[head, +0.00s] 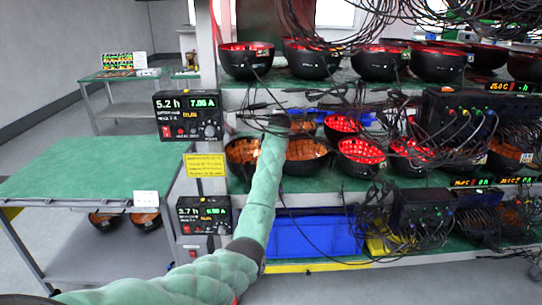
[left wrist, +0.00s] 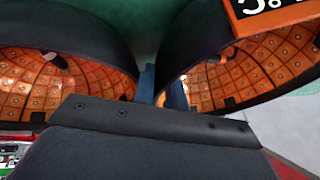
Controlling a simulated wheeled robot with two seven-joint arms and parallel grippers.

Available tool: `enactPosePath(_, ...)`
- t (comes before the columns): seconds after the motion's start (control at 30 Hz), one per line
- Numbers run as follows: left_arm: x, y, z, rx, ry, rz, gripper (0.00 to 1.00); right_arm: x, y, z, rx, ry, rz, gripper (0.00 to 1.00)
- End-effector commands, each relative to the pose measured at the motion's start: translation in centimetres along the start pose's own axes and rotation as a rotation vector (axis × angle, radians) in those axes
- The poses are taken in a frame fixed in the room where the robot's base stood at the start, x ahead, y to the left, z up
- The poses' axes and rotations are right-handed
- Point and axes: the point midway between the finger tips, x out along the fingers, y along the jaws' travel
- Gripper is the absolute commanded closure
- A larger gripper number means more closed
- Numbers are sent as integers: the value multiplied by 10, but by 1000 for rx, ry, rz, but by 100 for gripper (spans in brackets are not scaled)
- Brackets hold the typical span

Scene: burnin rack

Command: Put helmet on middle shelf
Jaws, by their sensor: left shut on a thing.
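Two black helmets with orange-lit grid linings sit side by side at the left end of the middle shelf (head: 335,186): the left helmet (head: 242,152) and its neighbour (head: 307,152). My left gripper (head: 277,123) is over the gap between them. In the left wrist view its blue fingertips (left wrist: 163,90) are shut on the near rim of one helmet (left wrist: 240,75), the one by the orange-framed display. The other helmet (left wrist: 65,75) is close beside the fingers. My forearm hides part of the shelf. My right gripper is not in view.
More red-lit helmets (head: 360,152) continue along the shelf, and others (head: 247,62) stand on the shelf above. Black cables (head: 330,115) hang around the gripper. Timer boxes (head: 188,116) are on the left post. A blue bin (head: 315,236) is below. The green side table (head: 90,165) is bare.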

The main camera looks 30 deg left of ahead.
Motion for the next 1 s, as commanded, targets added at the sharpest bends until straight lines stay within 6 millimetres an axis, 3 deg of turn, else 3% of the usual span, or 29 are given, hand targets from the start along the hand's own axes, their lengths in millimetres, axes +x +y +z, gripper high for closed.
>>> enactPosePath(0.03, 8, 11, 8, 11, -12, 7, 100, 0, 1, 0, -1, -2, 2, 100)
enactPosePath(0.13, 11, 12, 9, 12, -13, 8, 100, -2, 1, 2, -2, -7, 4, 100)
enactPosePath(0.17, 12, 12, 10, 12, -14, 8, 83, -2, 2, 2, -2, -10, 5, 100)
enactPosePath(0.2, 12, 11, 9, 12, -13, 7, 78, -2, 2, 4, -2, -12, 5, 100)
enactPosePath(0.87, 5, 6, 4, 5, -6, 4, 78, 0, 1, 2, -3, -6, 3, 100)
enactPosePath(1.0, -8, 5, 2, 5, -4, 4, 78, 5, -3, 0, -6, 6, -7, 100)
